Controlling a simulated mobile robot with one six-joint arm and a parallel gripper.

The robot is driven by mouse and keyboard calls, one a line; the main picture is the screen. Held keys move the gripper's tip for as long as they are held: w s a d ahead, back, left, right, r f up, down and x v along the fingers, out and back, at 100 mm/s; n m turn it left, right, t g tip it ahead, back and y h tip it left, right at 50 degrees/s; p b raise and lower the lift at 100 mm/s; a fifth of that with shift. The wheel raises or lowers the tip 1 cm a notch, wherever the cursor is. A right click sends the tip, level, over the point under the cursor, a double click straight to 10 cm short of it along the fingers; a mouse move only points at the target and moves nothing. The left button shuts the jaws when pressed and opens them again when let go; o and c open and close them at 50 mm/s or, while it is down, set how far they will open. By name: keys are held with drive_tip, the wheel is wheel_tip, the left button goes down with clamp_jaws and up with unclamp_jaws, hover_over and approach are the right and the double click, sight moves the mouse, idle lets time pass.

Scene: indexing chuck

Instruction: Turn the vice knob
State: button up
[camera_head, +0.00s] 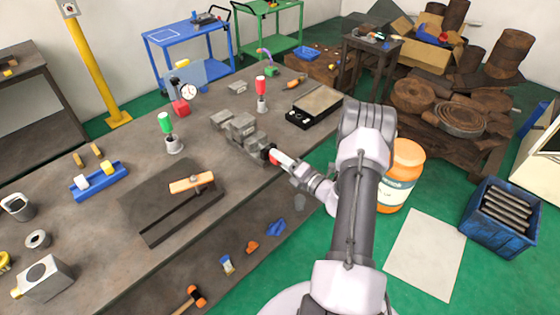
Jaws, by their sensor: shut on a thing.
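The grey vice (242,132) stands on the workbench near its right edge. Its red knob (270,156) is at the right end of the vice, facing my arm. My gripper (276,158) reaches in from the right and is shut on the knob. The fingers and wrist partly cover the knob, so its exact turn angle cannot be seen.
An open dark case (314,104) lies to the right. An orange jar (404,172) stands right of my arm.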

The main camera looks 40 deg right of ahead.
drive_tip(key=n+b, duration=0.2)
drive_tip(key=n, duration=0.3)
drive_tip(key=shift+f, duration=0.15)
drive_tip(key=n+b, duration=0.3)
drive_tip(key=n, duration=0.2)
drive_tip(key=shift+n+h+b, duration=0.3)
drive_tip(key=shift+n+b, duration=0.05)
drive_tip(key=shift+n, duration=0.05)
drive_tip(key=n+b, duration=0.5)
drive_tip(key=n, duration=0.1)
drive_tip(key=shift+a+f+t+b, duration=0.1)
drive_tip(key=shift+t+b, duration=0.2)
drive_tip(key=shift+n+b, duration=1.55)
drive_tip(key=shift+n, duration=0.65)
drive_tip(key=shift+r, duration=0.25)
drive_tip(key=o, duration=1.4)
drive_tip(key=shift+c, duration=0.2)
drive_tip(key=shift+s, duration=0.1)
drive_tip(key=s+p, duration=0.3)
drive_tip(key=s, duration=1.4)
drive_tip(key=shift+d+f, duration=0.25)
drive_tip(key=shift+d, duration=0.2)
